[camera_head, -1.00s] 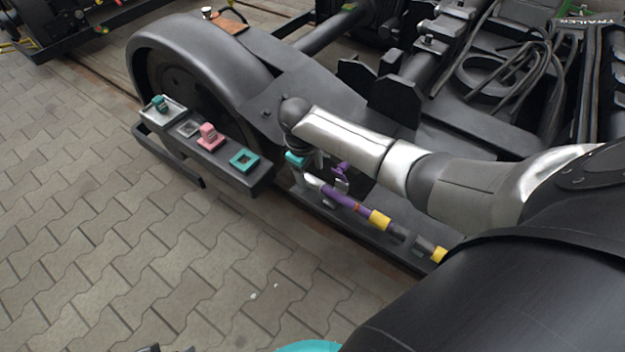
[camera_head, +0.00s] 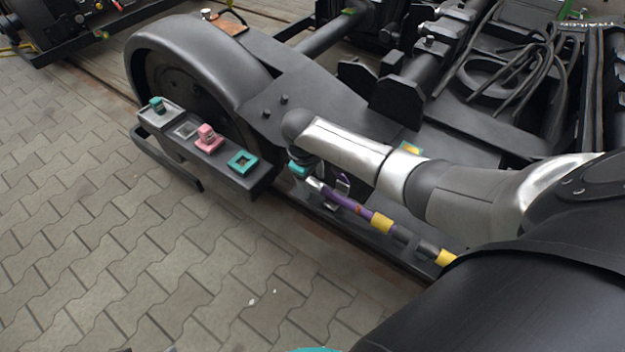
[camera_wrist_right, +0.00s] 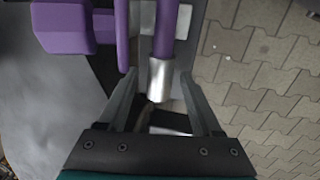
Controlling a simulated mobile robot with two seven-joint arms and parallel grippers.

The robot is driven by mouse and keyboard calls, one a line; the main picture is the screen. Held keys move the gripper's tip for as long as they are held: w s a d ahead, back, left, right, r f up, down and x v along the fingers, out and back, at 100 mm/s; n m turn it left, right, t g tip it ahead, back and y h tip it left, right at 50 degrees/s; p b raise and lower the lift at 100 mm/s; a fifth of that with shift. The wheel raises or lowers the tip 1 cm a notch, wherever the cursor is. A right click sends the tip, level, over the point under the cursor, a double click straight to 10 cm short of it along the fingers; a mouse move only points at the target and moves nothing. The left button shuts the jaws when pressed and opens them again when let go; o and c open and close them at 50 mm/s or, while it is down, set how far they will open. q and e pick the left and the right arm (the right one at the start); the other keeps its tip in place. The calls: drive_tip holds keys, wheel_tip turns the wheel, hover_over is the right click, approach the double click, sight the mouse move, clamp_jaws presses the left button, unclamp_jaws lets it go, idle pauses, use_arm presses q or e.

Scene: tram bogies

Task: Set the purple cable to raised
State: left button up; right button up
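The purple cable (camera_head: 345,202) with yellow bands and a silver end runs along the low dark beam beside the bogie. Its silver end (camera_wrist_right: 159,80) shows between the fingers of my right gripper (camera_wrist_right: 160,88) in the right wrist view. The fingers stand apart, with a gap on both sides of the silver end. In the head view my right gripper (camera_head: 308,178) is at the cable's upper left end, partly hidden by my arm. A purple block (camera_wrist_right: 65,28) is left of the cable in the wrist view. Only a teal sliver and dark edges, possibly my left gripper, show at the head view's bottom edge.
A dark shelf (camera_head: 212,160) carries a pink block (camera_head: 208,138), a teal frame (camera_head: 242,161) and a teal-topped piece (camera_head: 157,104). The wheel (camera_head: 180,85) stands behind it. Black cables (camera_head: 520,75) lie on the bogie. Paving at lower left is clear.

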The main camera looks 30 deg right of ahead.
clamp_jaws()
idle(0.3)
idle(0.9)
